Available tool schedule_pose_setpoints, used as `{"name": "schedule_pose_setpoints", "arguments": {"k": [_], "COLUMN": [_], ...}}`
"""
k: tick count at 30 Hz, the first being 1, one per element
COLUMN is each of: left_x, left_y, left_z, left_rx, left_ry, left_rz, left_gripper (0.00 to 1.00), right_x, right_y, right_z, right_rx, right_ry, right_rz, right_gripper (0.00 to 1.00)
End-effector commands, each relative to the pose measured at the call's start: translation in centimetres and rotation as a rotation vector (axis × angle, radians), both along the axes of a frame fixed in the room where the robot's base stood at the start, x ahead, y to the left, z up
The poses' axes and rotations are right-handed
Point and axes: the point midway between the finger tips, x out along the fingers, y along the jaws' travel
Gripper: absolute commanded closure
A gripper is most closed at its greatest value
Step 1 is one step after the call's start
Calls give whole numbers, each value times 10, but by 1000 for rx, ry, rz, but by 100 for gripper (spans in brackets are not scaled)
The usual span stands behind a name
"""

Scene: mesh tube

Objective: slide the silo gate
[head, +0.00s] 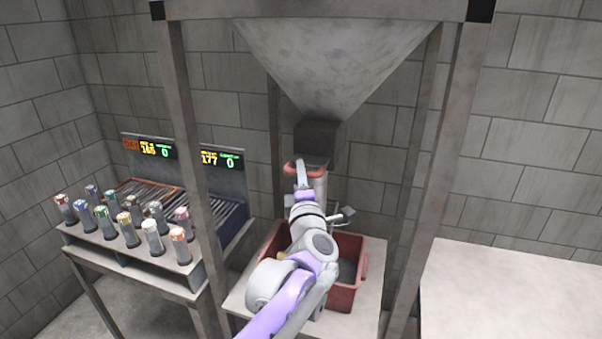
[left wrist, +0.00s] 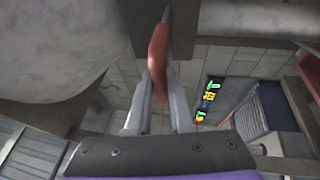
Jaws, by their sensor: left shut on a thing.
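The silo (head: 335,60) is a grey cone in a metal frame, ending in a dark square outlet (head: 318,138). The gate's red handle (head: 289,168) sticks out below the outlet. In the left wrist view the red handle (left wrist: 158,50) runs down between the fingers, and the silo cone (left wrist: 60,55) fills the upper left. My left gripper (head: 301,172) is shut on the red handle, and its fingers (left wrist: 160,88) stand on both sides of it. How far the gate plate is out is hard to tell. My right gripper is not in view.
A red bin (head: 347,297) stands under the outlet, partly hidden by my left arm. Frame posts (head: 180,150) rise on both sides. A rack with several capped tubes (head: 152,236) and two displays (head: 222,159) stands at left. A bare pale tabletop (head: 510,295) lies at right.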

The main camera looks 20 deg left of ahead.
Motion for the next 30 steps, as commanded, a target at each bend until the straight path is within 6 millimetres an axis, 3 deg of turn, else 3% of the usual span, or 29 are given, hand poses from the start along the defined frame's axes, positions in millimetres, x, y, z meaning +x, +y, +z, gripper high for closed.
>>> {"name": "schedule_pose_setpoints", "arguments": {"k": [22,30], "left_x": [-1,-23], "left_y": [0,1], "left_z": [0,0], "left_rx": [0,-1], "left_ry": [0,0], "left_rz": [0,-1], "left_gripper": [100,100], "right_x": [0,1], "right_y": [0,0], "right_z": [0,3], "right_rx": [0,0], "right_ry": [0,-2], "right_rz": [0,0], "right_gripper": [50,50]}}
